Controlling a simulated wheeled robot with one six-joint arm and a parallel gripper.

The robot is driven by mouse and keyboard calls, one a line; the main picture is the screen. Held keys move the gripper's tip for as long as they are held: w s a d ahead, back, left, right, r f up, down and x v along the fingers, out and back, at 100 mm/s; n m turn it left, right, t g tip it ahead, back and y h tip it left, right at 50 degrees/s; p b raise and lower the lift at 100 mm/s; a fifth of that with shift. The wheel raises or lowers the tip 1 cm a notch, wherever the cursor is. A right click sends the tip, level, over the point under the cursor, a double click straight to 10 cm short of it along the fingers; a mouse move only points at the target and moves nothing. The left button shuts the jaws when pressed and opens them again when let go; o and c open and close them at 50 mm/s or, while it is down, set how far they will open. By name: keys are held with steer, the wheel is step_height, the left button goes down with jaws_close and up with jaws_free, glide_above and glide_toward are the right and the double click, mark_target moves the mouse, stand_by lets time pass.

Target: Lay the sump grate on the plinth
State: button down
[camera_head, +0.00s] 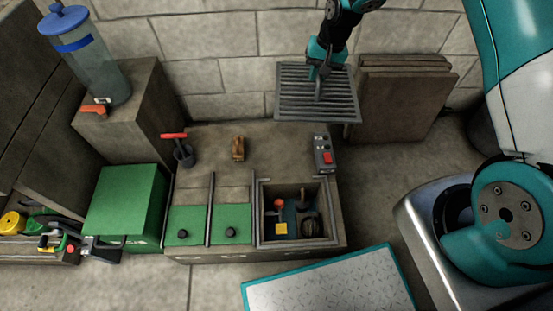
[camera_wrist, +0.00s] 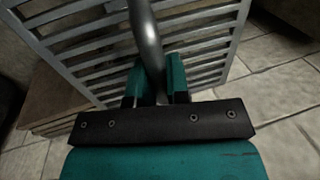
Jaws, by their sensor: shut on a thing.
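The sump grate (camera_head: 292,108) is a grey slatted panel with an upright post-like handle. My gripper (camera_head: 318,70) is shut on this handle and holds the grate in the air before the back wall. In the wrist view my gripper's teal fingers (camera_wrist: 156,80) close around the grey handle (camera_wrist: 147,38), with the grate's slats (camera_wrist: 70,45) beyond. I cannot tell for sure which block is the plinth. A low brown block with stacked slabs (camera_head: 405,100) stands just right of the grate, and a taller stone block (camera_head: 140,125) stands at the left.
Below the grate is a stone bench (camera_head: 205,150) with an open square pit (camera_head: 293,192) holding several small things. Two green lids (camera_head: 186,225) lie beside it. A blue-lidded tank (camera_head: 98,75) stands on the left block. A grey control box (camera_head: 323,152) sits near the pit.

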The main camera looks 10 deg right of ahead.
steer(key=w+a+f+m+b, duration=0.25)
steer(key=w+f+b, duration=0.35)
steer(key=b, duration=0.4)
steer(key=w+a+f+m+b, duration=0.1)
steer(key=w+a+f+b, duration=0.25)
steer(key=f+b, duration=0.5)
steer(key=b, duration=1.4)
glide_above(283, 137)
steer(key=shift+t, duration=0.3)
steer(key=d+x, duration=0.1)
steer(key=x, duration=0.5)
steer(key=s+d+x, duration=0.1)
steer(key=x, duration=0.6)
steer(key=s+d+f+x, duration=0.1)
steer(key=x, duration=0.6)
steer(key=shift+d, duration=0.4)
steer(key=shift+r+p, duration=0.15)
steer(key=shift+p, duration=0.15)
steer(key=c, duration=1.1)
jaws_free()
steer(key=shift+s, duration=0.1)
